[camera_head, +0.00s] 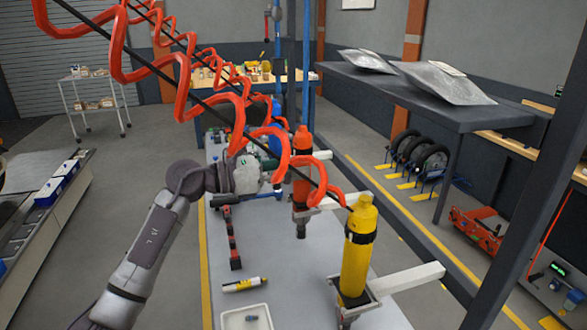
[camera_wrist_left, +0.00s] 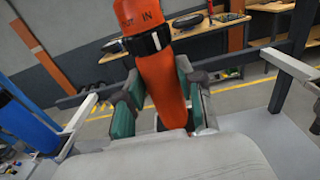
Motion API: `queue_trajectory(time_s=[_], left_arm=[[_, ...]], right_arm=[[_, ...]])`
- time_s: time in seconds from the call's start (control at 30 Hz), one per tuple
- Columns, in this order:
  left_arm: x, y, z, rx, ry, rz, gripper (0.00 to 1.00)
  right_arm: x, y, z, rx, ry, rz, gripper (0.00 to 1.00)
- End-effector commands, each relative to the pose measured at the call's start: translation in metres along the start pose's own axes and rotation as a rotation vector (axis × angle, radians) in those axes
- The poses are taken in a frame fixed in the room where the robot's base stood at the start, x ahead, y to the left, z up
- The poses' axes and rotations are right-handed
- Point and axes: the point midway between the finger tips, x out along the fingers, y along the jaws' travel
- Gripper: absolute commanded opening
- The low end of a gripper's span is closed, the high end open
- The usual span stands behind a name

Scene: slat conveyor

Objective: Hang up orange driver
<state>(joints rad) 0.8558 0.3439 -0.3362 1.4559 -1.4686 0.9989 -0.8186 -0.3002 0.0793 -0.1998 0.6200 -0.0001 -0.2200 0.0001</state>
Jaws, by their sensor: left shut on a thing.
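The orange driver (camera_head: 301,175) stands roughly upright over the conveyor, with a black band near its top. In the left wrist view the orange driver (camera_wrist_left: 158,75) is between the green pads of my left gripper (camera_wrist_left: 156,103), which is shut on it. In the head view my left gripper (camera_head: 276,174) reaches it from the left. A grey bracket on a white arm (camera_head: 328,204) is at the driver's lower end. I cannot tell whether the driver rests in it. The driver's lower end is hidden in the wrist view. My right gripper is not in view.
A yellow driver (camera_head: 358,250) stands in a bracket nearer me. A blue driver (camera_wrist_left: 25,120) is on the other side. Red coiled hoses (camera_head: 180,80) hang overhead. A white tray (camera_head: 265,312) and a yellow-black tool (camera_head: 244,285) lie on the conveyor (camera_head: 285,270).

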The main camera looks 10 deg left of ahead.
Motion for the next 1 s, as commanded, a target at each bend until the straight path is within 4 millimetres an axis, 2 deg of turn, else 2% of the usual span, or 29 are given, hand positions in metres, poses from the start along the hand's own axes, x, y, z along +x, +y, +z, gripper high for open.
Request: queue_trajectory(time_s=[0.77, 0.8, 0.97, 1.0], left_arm=[[-0.0001, -0.0001, -0.0048, 0.001, -0.005, 0.000, 0.00], [-0.0001, -0.0001, -0.0044, 0.001, -0.005, 0.000, 0.41], [0.0001, -0.0002, -0.0049, 0.001, -0.003, 0.000, 0.67], [0.0001, -0.0002, -0.0052, 0.001, -0.003, 0.000, 0.67]], right_arm=[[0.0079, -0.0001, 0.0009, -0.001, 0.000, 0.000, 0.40], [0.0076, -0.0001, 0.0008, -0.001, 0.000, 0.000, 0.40], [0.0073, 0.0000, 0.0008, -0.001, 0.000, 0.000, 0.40], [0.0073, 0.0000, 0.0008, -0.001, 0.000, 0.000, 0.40]])
